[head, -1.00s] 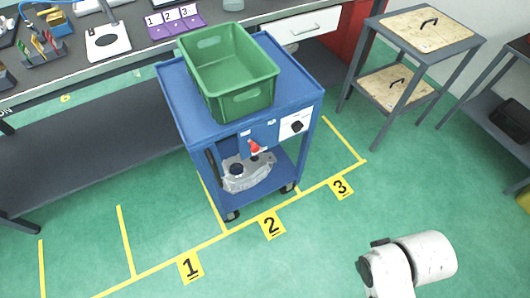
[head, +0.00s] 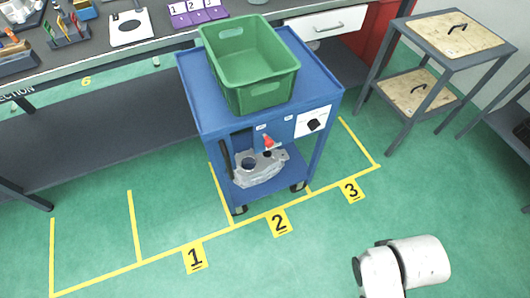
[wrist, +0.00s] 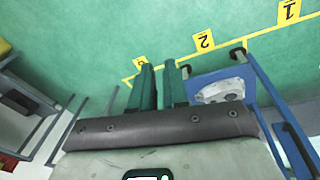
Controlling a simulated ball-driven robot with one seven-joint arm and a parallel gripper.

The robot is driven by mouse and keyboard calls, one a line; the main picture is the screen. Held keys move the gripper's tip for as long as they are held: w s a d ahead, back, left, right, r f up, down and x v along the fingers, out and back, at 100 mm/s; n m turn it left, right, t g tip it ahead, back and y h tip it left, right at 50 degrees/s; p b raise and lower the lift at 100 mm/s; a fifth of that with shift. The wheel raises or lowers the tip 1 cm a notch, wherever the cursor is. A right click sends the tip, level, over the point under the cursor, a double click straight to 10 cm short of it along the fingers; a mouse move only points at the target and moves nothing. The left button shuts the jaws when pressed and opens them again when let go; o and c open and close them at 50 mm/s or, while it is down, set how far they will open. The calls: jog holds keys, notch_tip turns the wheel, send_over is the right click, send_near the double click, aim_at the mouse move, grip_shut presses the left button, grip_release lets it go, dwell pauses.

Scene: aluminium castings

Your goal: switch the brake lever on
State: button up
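The brake lever (head: 268,141) is a small red-tipped lever on the front of the blue cart (head: 188,92), below the top shelf's edge. Two small white labels sit above it, and its tip points up and a little left. I cannot read its setting. In the wrist view the cart's blue frame (wrist: 262,95) appears upside down at right, and the lever cannot be made out. My gripper (wrist: 160,66) shows there as two green fingers with a narrow gap between them, empty, well apart from the cart. In the head view only white links of my arm show at lower right.
A green crate (head: 222,78) stands on the cart. A white panel with a black knob (head: 313,124) is right of the lever. Grey shelving (head: 405,73) stands at right. The green floor before the cart is clear.

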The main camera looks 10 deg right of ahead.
jog(key=w+f+h+b, duration=0.1)
jog(key=w+f, duration=0.1)
jog(key=w+f+n+h+b, duration=0.1)
jog(key=w+f, duration=0.1)
jog(key=shift+w+d+f+t+b, duration=0.2)
jog(key=shift+t+b, duration=0.1)
jog(key=shift+b, duration=0.1)
grip_shut()
jog(key=w+a+f+n+t+h+b, duration=0.2)
jog(key=w+a+n+t+h+b, duration=0.4)
jog(key=w, duration=0.6)
jog(key=w+a+n+t+y+b, duration=0.1)
jog(key=w+a+n+t+b, duration=0.2)
jog(key=a, duration=0.9)
jog(key=w+a+r+n+t+y+b, duration=0.1)
jog(key=w+a+n+t+b, duration=0.2)
jog(key=a, duration=1)
jog(key=n+t+b, duration=0.2)
jog(key=n+t, duration=0.2)
jog(key=t, duration=0.1)
jog(key=shift+w+y, duration=0.2)
jog(key=shift+y, duration=0.2)
jog(key=shift+r, duration=0.1)
